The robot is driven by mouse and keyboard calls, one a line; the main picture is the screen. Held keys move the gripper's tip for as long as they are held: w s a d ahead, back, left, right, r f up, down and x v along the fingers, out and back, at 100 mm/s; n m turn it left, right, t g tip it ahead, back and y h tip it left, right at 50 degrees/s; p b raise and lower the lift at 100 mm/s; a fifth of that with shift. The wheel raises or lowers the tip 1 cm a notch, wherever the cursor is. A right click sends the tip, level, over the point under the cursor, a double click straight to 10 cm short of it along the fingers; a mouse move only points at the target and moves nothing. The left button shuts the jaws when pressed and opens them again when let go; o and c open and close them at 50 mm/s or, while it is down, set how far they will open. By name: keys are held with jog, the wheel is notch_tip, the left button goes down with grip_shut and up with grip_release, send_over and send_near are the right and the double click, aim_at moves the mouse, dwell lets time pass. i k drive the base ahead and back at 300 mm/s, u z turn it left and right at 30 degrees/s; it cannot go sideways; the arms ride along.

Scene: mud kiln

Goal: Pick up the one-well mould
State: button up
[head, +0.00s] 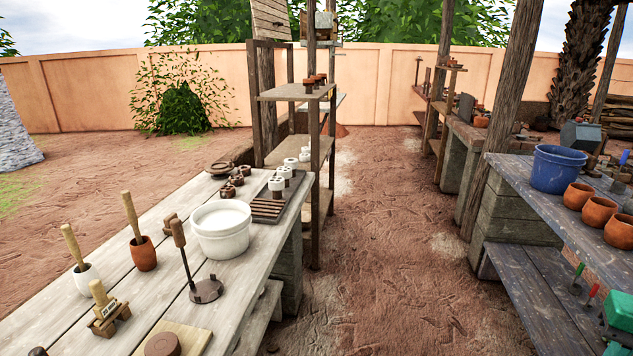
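My gripper is not in view. No thing can be told for certain as the one-well mould. On the pale plank table (60,318) at the left, a small wooden frame-like piece (106,322) with an upright handle and a lettered block stands near the front left. Its inside is too small to tell. A slatted brown piece (268,209) lies on a dark tray at the table's far right end, with small white and brown cylinders behind it.
A white bucket (222,238), a handled round metal tool (206,290), a terracotta cup (143,258) and a white cup (86,283) stand on the table. A blue bucket (558,170) stands on the right bench. The dirt aisle (375,260) between is clear.

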aim_at(245, 170)
jog(key=i, duration=3.9)
jog(key=u, duration=2.45)
